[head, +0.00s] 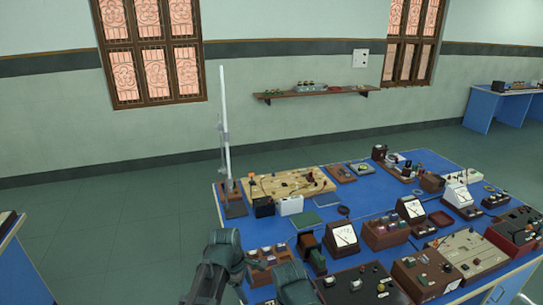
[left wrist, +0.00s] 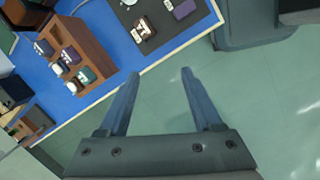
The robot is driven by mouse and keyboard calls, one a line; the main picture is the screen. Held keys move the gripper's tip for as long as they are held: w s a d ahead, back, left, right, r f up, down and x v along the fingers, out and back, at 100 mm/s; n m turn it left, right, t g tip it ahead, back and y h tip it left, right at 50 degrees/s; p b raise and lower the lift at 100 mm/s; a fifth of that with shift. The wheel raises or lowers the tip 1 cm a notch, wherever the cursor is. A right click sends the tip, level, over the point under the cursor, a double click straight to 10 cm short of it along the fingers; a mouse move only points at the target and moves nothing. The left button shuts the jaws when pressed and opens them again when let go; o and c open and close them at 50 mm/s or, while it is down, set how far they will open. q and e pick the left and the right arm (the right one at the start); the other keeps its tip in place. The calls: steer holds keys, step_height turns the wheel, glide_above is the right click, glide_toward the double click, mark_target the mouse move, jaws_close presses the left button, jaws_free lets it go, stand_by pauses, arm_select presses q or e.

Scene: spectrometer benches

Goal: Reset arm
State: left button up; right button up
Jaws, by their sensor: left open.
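My left gripper (left wrist: 161,73) is open in the left wrist view, its two blue-grey fingers apart with nothing between them. Green floor shows behind and between the fingers, and the blue bench edge lies beyond the left finger. In the head view, dark teal links of my arm (head: 226,252) reach in at the bottom, by the front left part of the bench; the fingertips are hard to make out there. I cannot see my right gripper clearly in either view.
A blue bench (head: 360,203) is crowded with meters, wooden boxes and boards. A tall pale rod stand (head: 226,125) rises at its back left corner. A wooden box (left wrist: 70,47) with several terminals is near my left gripper. Open floor (head: 100,220) lies left of the bench.

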arm_select(q)
steer(key=s+a+m+y, duration=0.2)
steer(key=s+a+m, duration=0.6)
steer(key=m, duration=0.8)
steer(key=s+d+f+m+g+y+b, duration=0.1)
steer(key=s+d+f+m+b, duration=0.2)
steer(key=d, duration=0.6)
step_height(320, 180, down, 3)
steer(key=shift+s+d+r+m+b, duration=0.1)
steer(key=shift+s+d+m+b, duration=0.25)
steer(key=shift+s+b, duration=0.8)
